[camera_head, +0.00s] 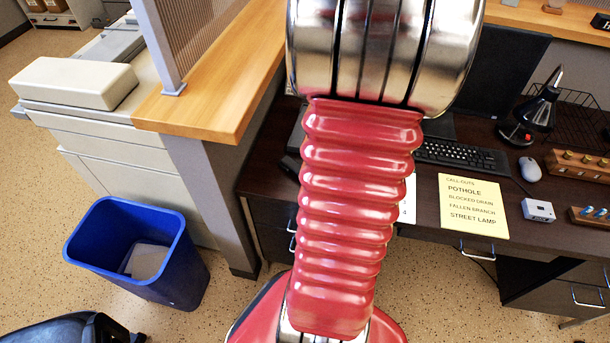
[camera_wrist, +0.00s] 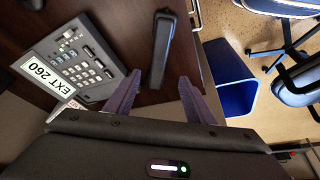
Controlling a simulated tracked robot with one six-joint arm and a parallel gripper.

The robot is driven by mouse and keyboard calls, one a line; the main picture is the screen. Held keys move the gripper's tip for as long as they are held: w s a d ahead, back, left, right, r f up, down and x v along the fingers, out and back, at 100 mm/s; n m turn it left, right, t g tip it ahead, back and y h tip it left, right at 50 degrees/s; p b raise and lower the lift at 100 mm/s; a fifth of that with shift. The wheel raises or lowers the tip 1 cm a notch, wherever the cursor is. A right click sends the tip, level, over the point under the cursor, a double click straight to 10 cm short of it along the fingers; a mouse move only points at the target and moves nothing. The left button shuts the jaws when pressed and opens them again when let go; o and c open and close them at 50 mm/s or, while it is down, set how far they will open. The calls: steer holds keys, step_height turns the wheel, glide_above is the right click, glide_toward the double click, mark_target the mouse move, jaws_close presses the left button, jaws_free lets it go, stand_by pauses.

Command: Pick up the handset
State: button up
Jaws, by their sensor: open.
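The handset (camera_wrist: 162,48) is a long dark bar on the brown desk in the wrist view, lying apart from the phone base. The grey phone base (camera_wrist: 88,68) is to its left, with keys and a white label reading EXT 260. My gripper (camera_wrist: 160,78) is open and empty. Its two purple fingers point toward the handset, one to each side of its near end in the picture. I cannot tell the height between the fingers and the handset.
A blue bin (camera_head: 140,250) is on the floor.

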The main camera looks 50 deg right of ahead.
steer(key=shift+x, duration=2.85)
steer(key=shift+x, duration=2.4)
steer(key=shift+w+d+f, duration=0.1)
steer(key=shift+d+f, duration=0.05)
steer(key=shift+f, duration=0.25)
steer(key=shift+c, duration=0.4)
jaws_close()
steer(key=shift+r, duration=0.15)
